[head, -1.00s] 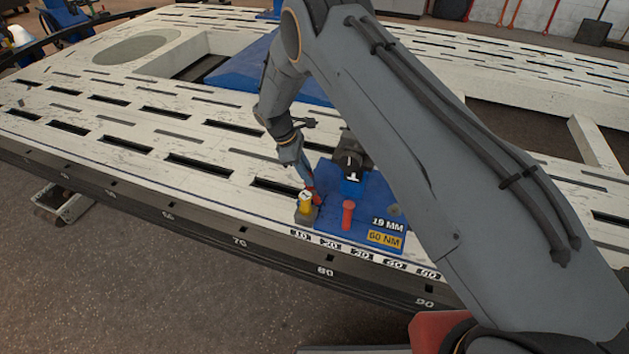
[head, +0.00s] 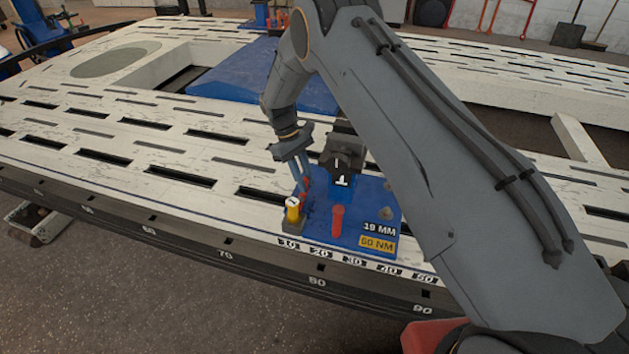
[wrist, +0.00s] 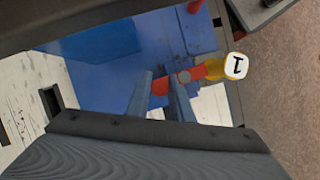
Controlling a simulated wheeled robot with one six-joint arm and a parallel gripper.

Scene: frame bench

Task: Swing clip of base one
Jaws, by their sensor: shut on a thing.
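A blue base plate (head: 365,240) lies on the white slotted bench, marked "19 MM" and "60 NM". A yellow post with a white cap marked 1 (head: 292,210) stands at its left front corner; it also shows in the wrist view (wrist: 236,66). A red clip (wrist: 205,71) runs from beside the yellow post in between my fingers. My gripper (head: 304,188) is at the plate's left side, and in the wrist view its two fingers (wrist: 160,90) are shut on the red clip. The clip is small and partly hidden in the head view.
A red peg (head: 337,220) stands upright on the plate to the right of the yellow post. A dark block marked 1 (head: 343,155) stands at the back of the plate. The slotted bench top (head: 110,190) is clear to the left.

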